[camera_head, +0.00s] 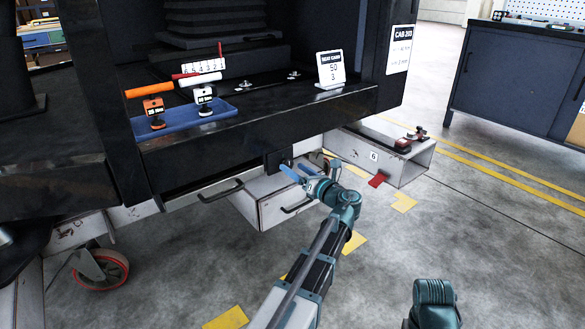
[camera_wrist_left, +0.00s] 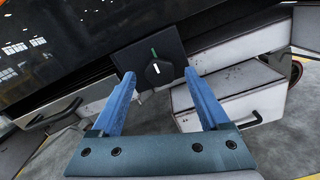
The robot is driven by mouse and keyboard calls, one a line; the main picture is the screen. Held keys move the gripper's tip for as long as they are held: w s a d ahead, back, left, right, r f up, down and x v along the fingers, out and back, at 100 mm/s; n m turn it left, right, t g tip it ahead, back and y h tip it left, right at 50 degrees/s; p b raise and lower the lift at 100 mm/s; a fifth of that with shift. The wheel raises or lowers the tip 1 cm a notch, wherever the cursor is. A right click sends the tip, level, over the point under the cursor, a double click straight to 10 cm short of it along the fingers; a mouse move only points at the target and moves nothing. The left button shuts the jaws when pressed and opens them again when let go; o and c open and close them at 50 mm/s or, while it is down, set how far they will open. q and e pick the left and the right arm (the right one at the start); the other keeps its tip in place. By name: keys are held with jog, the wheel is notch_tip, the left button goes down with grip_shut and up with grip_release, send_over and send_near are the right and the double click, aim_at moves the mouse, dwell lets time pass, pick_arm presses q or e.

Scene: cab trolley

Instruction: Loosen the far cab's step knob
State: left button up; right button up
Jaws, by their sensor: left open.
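The step knob (camera_wrist_left: 159,75) is a black dial with a white mark, set on a dark square plate (camera_wrist_left: 130,60) on the cab's front edge. A green mark shows on the plate above it. In the head view the plate (camera_head: 271,161) shows, but I cannot make out the knob. My left gripper (camera_head: 294,171) is open in front of the plate. In the left wrist view its blue fingers (camera_wrist_left: 158,78) point at the plate, with the knob between the tips and a gap on each side. I cannot tell how far the tips are from the plate. My right gripper is out of view.
Below the plate is a white drawer (camera_head: 268,205) with a black handle. A white step box (camera_head: 405,160) marked 6 juts out to the right. Yellow-marked floor is open at right.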

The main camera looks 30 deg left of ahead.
pick_arm(q)
jog(key=shift+x, duration=0.8)
grip_shut()
